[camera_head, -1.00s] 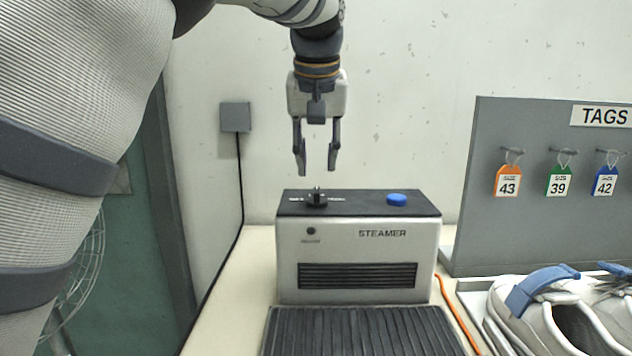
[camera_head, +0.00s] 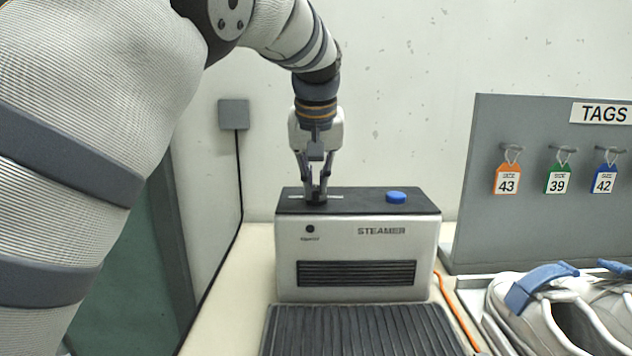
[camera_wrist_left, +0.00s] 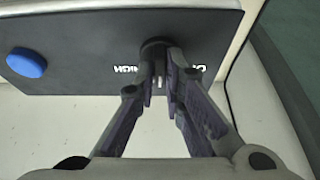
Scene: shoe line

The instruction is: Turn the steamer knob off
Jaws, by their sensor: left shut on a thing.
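The steamer (camera_head: 355,250) is a grey box with a black top, standing on the pale table. Its black knob is at the left of the top; in the left wrist view the knob (camera_wrist_left: 154,46) shows between my fingertips. My left gripper (camera_head: 316,196) points down at the knob and is shut on it; it also shows in the left wrist view (camera_wrist_left: 158,60). The fingers hide most of the knob in the head view, and its setting cannot be read. A blue button (camera_head: 396,197) sits to the right on the steamer's top. My right gripper is not in view.
A ribbed black mat (camera_head: 362,330) lies before the steamer. At right are white shoes with blue straps (camera_head: 555,305) and a grey tag board (camera_head: 520,225) with orange, green and blue tags. An orange cable (camera_head: 455,310) runs beside the steamer. The wall box (camera_head: 234,114) hangs behind.

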